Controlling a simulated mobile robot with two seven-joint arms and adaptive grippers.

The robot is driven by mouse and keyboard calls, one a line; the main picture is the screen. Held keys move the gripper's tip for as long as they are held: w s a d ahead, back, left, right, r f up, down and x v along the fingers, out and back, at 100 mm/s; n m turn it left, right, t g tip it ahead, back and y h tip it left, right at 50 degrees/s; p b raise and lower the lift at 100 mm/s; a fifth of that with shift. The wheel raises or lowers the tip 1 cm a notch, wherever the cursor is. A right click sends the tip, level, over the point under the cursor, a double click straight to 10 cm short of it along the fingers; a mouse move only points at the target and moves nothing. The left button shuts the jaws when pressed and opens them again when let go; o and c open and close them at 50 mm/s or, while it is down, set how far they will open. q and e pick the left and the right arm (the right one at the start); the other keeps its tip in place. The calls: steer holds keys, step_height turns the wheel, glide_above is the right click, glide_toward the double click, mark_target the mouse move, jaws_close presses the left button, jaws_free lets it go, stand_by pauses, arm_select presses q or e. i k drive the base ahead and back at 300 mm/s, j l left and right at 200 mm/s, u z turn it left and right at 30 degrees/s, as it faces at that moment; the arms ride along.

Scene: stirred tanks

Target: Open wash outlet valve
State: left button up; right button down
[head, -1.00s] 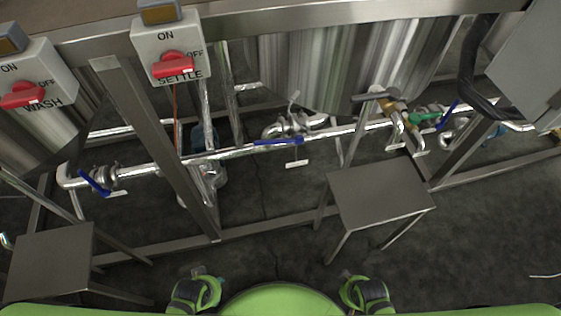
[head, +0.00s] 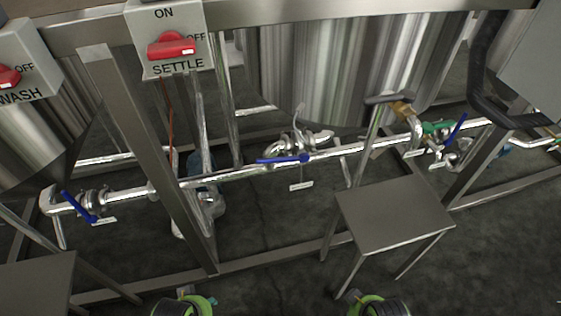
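A blue-handled valve (head: 80,206) sits at the left end of the silver pipe, below the WASH tank (head: 45,140); its handle slants down to the right. A second blue handle (head: 283,159) lies nearly along the pipe at the middle. A third blue handle (head: 455,130) slants upward at the right, beside a green valve part. None of the valves has a readable label. My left gripper (head: 184,296) and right gripper (head: 358,298) are at the bottom edge, both far from the valves and partly cut off. Their fingers are too small to judge.
A steel stool (head: 395,215) stands right of centre and another flat steel top (head: 35,283) is at lower left. A slanted frame post (head: 150,160) crosses the pipe. WASH (head: 12,75) and SETTLE (head: 172,47) switch boxes hang above.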

mark_target(89, 219)
steer(key=j+u, duration=0.15)
steer(key=u, duration=0.35)
steer(key=i+j+u, duration=0.1)
steer(key=u, duration=0.4)
steer(key=i+j+u, duration=0.1)
steer(key=u, duration=0.4)
